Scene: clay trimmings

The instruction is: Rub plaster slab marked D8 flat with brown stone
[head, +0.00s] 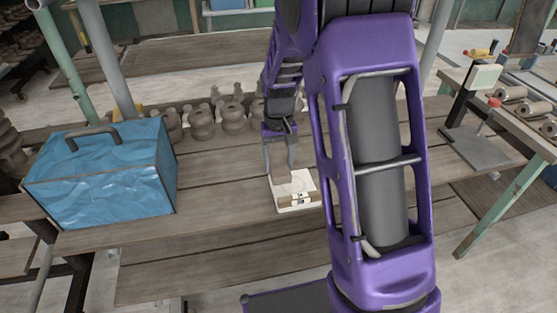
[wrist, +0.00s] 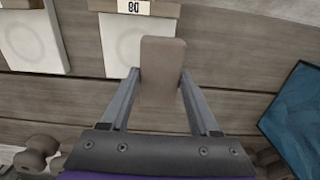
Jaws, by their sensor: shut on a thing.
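The plaster slab marked D8 (wrist: 118,58) is a pale slab with a faint round mark and a brown strip along one edge bearing the label, upside down in the wrist view. In the head view the slab (head: 308,181) lies on the wooden table below my gripper (head: 280,167). In the wrist view my gripper (wrist: 160,78) is shut on the brown stone (wrist: 163,55), a flat block between the fingertips. The stone overlaps one side of the slab in that view. I cannot tell whether it touches the slab's face.
Another pale slab (wrist: 32,42) lies beside it in the wrist view. A blue box (head: 108,175) with a handle stands on the table at left. Several clay pots (head: 200,122) line the table's back. The table between box and slab is clear. My arm hides the area right of the slab.

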